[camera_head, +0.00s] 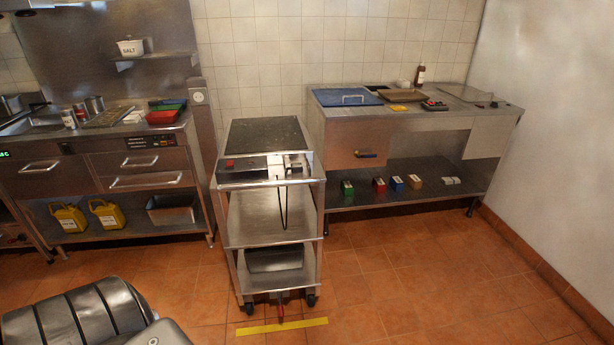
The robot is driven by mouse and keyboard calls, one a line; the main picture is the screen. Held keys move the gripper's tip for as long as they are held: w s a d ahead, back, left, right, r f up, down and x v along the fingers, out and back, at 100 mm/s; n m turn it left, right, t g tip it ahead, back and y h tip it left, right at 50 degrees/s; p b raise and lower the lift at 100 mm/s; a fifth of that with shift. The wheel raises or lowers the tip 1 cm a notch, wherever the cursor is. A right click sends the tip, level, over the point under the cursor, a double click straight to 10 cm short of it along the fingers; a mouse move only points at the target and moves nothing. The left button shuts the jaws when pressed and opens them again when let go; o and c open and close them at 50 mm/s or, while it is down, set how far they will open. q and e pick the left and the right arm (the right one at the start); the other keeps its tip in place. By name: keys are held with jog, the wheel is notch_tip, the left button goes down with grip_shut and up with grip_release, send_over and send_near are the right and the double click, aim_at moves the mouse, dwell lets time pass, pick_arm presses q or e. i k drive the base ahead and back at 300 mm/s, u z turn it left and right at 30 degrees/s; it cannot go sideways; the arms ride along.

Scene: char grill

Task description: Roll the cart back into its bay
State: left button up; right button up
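The steel cart (270,217) stands upright between the cooking counter on the left and the prep table on the right, with its back end near the tiled wall. It has a dark flat top (264,135), a middle shelf and a bottom shelf holding a metal pan (275,259). A dark hooked tool hangs at its front. A red part (280,306) shows low between the front casters. A yellow floor strip (282,327) lies just in front of the casters. Neither of my grippers is in view.
The cooking counter (100,160) has yellow jugs (105,214) on its lower shelf. The prep table (440,122) stands close to the cart's right side, with small colored boxes on its shelf. The tiled floor (430,290) at front right is clear.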

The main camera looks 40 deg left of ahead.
aim_at(262, 148)
jog(key=z, duration=0.05)
jog(key=i, duration=0.8)
jog(key=u, duration=0.65)
jog(key=i, duration=0.35)
jog(key=u, duration=0.4)
